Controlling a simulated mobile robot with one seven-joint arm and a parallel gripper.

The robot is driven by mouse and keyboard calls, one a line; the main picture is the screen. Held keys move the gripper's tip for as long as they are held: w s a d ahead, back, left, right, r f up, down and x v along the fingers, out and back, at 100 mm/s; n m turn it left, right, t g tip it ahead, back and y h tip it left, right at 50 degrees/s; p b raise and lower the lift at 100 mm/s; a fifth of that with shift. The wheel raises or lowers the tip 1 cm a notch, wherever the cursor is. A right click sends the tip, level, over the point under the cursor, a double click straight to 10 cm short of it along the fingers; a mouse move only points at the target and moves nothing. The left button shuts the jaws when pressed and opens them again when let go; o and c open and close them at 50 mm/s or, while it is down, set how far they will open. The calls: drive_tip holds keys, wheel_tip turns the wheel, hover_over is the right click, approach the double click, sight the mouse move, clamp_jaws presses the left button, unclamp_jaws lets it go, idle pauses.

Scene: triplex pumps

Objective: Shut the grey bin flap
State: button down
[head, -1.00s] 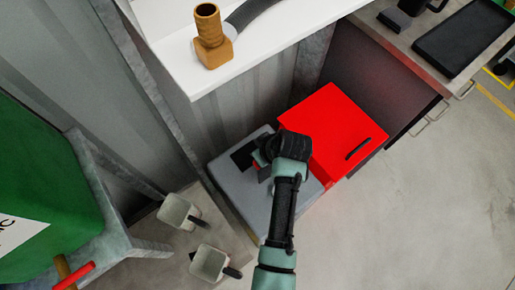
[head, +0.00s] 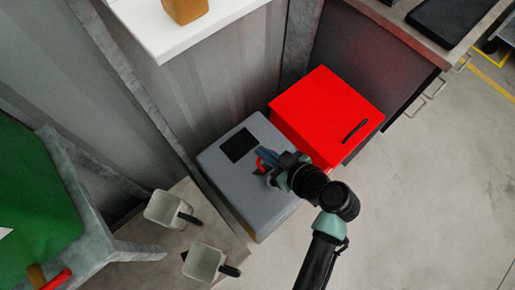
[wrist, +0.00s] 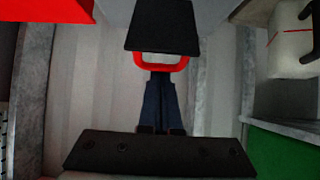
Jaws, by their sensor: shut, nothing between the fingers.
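The grey bin (head: 235,185) stands against the wall in the head view, left of a red box. A dark square panel (head: 239,145) shows on its top; I cannot tell whether this is the flap or an opening. My gripper (head: 264,156) is above the bin's top, just right of the dark panel, shut and empty. In the wrist view, my gripper's two dark fingers (wrist: 160,85) are together, with a red loop-shaped part (wrist: 160,62) at their ends. A black panel (wrist: 162,28) lies beyond them. Contact with it cannot be told.
The red box (head: 325,110) with a black handle adjoins the bin. A white shelf (head: 165,38) projects above and behind. Two pale scoop-like containers (head: 165,208) sit to the lower left, near a green container (head: 35,195). The floor (head: 430,190) at right is clear.

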drive_tip(key=s+d+f+t+y+b, duration=0.1)
drive_tip(key=b, duration=0.2)
drive_tip(key=s+d+f+t+y+b, duration=0.1)
drive_tip(key=b, duration=0.3)
drive_tip(key=shift+s+t, duration=0.25)
drive_tip(key=shift+t, duration=0.05)
drive_tip(key=s+f+t+y+b, duration=0.1)
drive_tip(key=b, duration=0.4)
drive_tip(key=s+d+f+t+y+b, duration=0.1)
drive_tip(key=t+b, duration=0.1)
drive_tip(key=b, duration=0.3)
drive_tip(key=s+d+f+t+y+b, duration=0.1)
drive_tip(key=b, duration=0.4)
drive_tip(key=shift+s+d+f+t, duration=0.15)
drive_tip(key=shift+s+d+t, duration=0.15)
drive_tip(key=shift+t, duration=0.1)
drive_tip(key=t+b, duration=0.1)
drive_tip(key=b, duration=0.1)
drive_tip(key=s+f+y+b, duration=0.1)
drive_tip(key=b, duration=0.2)
drive_tip(key=shift+d+f+t+y, duration=0.2)
drive_tip(key=shift+d+t+y, duration=0.1)
drive_tip(key=shift+t, duration=0.1)
drive_tip(key=shift+s+d+f+b, duration=0.15)
drive_tip(key=shift+s+f+b, duration=0.15)
drive_tip(key=shift+b, duration=0.95)
drive_tip(key=shift+f, duration=0.1)
